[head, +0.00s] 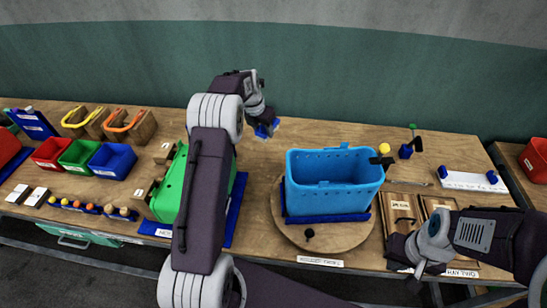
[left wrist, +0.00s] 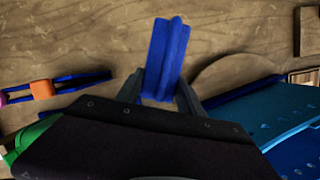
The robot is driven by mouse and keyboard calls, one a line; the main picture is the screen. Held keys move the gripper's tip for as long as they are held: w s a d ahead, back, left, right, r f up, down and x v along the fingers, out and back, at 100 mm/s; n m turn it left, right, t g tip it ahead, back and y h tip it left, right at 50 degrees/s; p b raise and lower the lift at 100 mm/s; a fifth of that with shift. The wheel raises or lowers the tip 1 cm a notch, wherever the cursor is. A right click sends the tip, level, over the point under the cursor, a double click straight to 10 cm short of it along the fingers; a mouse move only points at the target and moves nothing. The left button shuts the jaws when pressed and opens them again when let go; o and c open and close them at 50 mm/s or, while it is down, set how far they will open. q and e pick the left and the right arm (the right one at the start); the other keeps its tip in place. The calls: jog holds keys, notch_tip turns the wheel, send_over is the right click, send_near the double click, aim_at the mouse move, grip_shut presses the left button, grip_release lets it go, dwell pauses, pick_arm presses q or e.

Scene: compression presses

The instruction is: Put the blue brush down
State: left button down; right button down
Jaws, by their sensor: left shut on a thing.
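The blue brush (left wrist: 168,58) is between the two fingers of my left gripper (left wrist: 168,95) in the left wrist view, with its ridged blue body reaching out past the fingertips. In the head view, my left gripper (head: 263,122) points down over the back of the wooden table, between the green bin and the light blue bin. Only a small part of the blue brush (head: 268,131) shows there. I cannot tell whether it touches the table. My right gripper (head: 418,263) is at the front right, over the wooden boards, and its finger gap is not clear.
The light blue bin (head: 333,184) stands on a round turntable (head: 290,231). The green bin (head: 168,192) is partly hidden by my left arm. Small red, green and blue bins (head: 111,161) stand at the left. Bare table lies around the brush.

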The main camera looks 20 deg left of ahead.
aim_at(263, 140)
pick_arm(q)
notch_tip(263, 140, down, 6)
jog(key=b, duration=0.5)
jog(key=shift+r, duration=0.1)
notch_tip(263, 140, down, 6)
jog(key=shift+f, duration=0.2)
jog(key=shift+w+f, duration=0.1)
jog(key=shift+f, duration=0.05)
jog(key=f, duration=0.3)
jog(key=shift+s, duration=0.2)
jog(key=shift+w+f, duration=0.15)
jog(key=shift+f, duration=0.2)
jog(key=shift+f, duration=0.1)
jog(key=c, duration=0.7)
grip_release()
